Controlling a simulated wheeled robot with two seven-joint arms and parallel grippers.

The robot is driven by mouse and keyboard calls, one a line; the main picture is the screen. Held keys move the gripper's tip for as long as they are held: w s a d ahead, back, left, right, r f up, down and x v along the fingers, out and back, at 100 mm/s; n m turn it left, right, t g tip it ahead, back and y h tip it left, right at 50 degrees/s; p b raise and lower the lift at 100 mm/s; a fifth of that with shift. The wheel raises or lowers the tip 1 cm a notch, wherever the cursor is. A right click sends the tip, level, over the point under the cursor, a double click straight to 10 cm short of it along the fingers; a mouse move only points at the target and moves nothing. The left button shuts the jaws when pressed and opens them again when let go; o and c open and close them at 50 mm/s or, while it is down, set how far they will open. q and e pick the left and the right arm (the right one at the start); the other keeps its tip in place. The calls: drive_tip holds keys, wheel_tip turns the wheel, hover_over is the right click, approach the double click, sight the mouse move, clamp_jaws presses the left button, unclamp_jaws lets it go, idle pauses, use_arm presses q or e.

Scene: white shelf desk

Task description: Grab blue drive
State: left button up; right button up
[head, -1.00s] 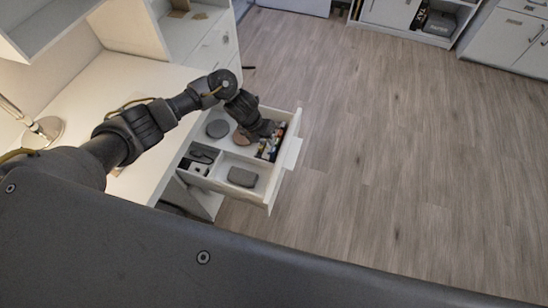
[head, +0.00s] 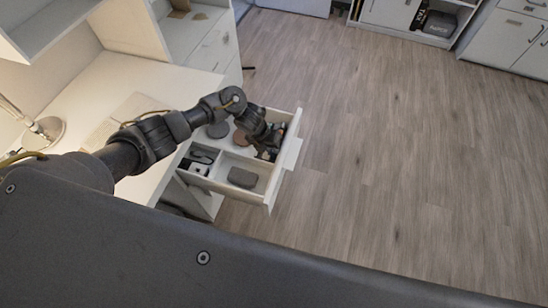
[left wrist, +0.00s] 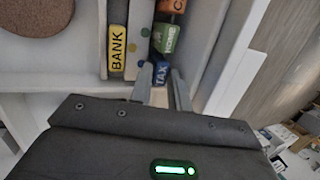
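The blue drive, labelled TAX (left wrist: 161,73), is in the left wrist view in a narrow drawer compartment. My left gripper (left wrist: 163,88) is open, with one finger on each side of the blue drive's near end; I cannot tell whether they touch it. In the head view my left gripper (head: 268,150) reaches down into the right part of the open drawer (head: 285,165) and hides most of the drives. My right gripper is in neither view.
A green HOME drive (left wrist: 166,38), an orange drive (left wrist: 171,6) and a yellow-labelled BANK drive (left wrist: 117,48) are close by. The drawer also holds a dark grey block (head: 242,177), a dark disc (head: 217,130) and a brown disc (head: 240,138). Drawer walls stand close around.

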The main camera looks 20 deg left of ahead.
use_arm(q)
clamp_jaws()
